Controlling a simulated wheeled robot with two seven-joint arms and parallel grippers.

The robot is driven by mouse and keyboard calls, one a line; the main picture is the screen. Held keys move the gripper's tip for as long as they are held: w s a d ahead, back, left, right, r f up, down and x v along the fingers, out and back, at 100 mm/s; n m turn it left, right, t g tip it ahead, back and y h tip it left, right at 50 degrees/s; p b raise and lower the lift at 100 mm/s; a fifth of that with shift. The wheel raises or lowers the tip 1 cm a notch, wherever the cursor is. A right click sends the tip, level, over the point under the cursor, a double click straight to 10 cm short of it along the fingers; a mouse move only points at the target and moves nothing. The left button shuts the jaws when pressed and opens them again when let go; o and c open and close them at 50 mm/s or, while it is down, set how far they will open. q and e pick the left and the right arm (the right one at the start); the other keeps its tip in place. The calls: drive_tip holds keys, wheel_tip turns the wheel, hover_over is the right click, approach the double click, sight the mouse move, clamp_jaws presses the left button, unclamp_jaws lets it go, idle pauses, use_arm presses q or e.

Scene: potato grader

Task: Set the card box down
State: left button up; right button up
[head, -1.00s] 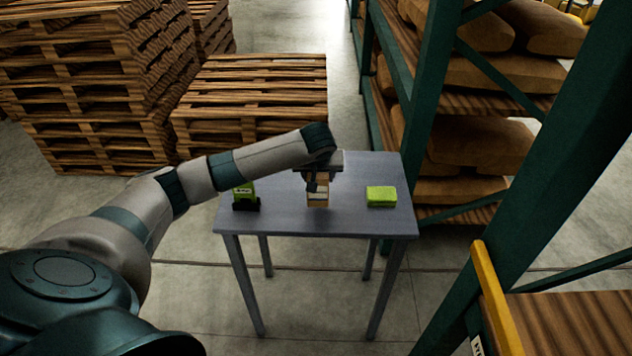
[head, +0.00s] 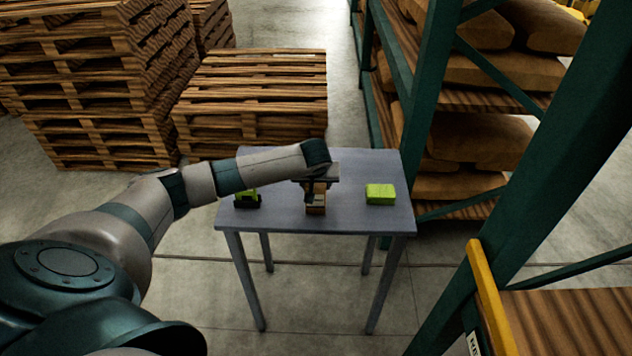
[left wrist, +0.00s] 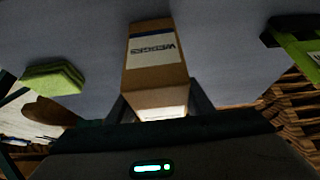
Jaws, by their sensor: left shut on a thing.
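The card box (head: 316,209) is a small brown box with a pale label over the middle of the grey table (head: 350,219). In the left wrist view the card box (left wrist: 155,79) shows a white label reading "WEDGES" with a dark blue stripe. My left gripper (head: 315,190) points down from above and is shut on the box; its fingers flank the box in the left wrist view (left wrist: 158,108). I cannot tell whether the box's bottom touches the tabletop. My right gripper is in neither view.
A lime-green block (head: 380,194) lies on the table to the right of the box. A green and black item (head: 246,198) stands to the left, partly behind my arm. Pallet stacks (head: 250,100) stand behind the table. A green rack post (head: 425,110) rises at right.

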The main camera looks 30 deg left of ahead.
sight(316, 186)
use_arm(q)
drive_tip(key=shift+f, duration=0.1)
drive_tip(key=o, duration=1.2)
drive_tip(key=shift+o, duration=0.2)
drive_tip(key=shift+r, duration=0.2)
drive_tip(key=b+v, duration=0.2)
drive_tip(key=v, duration=0.8)
drive_tip(key=shift+s+r+b, duration=0.15)
drive_tip(key=shift+b, duration=0.15)
drive_tip(key=shift+v, duration=0.75)
